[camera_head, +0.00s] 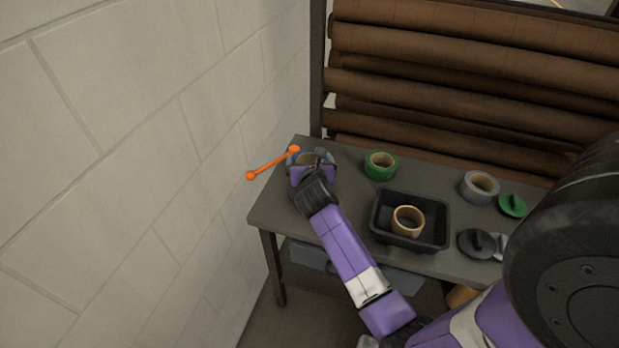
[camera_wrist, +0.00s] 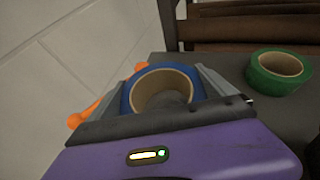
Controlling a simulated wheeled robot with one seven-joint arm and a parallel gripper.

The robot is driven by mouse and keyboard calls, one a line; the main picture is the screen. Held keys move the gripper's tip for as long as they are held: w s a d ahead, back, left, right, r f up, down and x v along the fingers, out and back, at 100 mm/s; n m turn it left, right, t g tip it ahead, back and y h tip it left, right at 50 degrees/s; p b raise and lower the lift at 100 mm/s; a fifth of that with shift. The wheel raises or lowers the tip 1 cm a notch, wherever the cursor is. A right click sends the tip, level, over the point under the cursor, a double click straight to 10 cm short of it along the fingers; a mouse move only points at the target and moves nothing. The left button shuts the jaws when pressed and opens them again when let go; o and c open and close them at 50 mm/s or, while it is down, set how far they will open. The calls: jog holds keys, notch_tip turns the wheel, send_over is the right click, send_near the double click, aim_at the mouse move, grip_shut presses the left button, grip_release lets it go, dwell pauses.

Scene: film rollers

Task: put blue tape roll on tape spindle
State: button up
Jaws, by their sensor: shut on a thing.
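The blue tape roll (camera_wrist: 128,97) with its tan core sits between my gripper's (camera_wrist: 163,85) two fingers in the wrist view. The fingers are shut on its sides. In the head view the blue tape roll (camera_head: 292,158) is mostly hidden by my gripper (camera_head: 312,163), at the table's back left corner. I cannot tell whether the roll touches the table. An orange rod with ball ends, likely the tape spindle (camera_head: 272,164), shows just left of my gripper and extends past the table's left edge. In the wrist view the orange spindle (camera_wrist: 90,111) is partly hidden behind the roll and gripper.
A green tape roll (camera_head: 381,165) stands to the right. A black tray (camera_head: 446,222) holds a tan roll (camera_head: 408,220). A grey roll (camera_head: 479,186), green lid (camera_head: 512,205) and dark lid (camera_head: 476,243) lie further right. A block wall (camera_head: 150,150) is close on the left.

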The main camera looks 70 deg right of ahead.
jog(key=shift+f+b, duration=0.55)
jog(key=shift+f, duration=2.85)
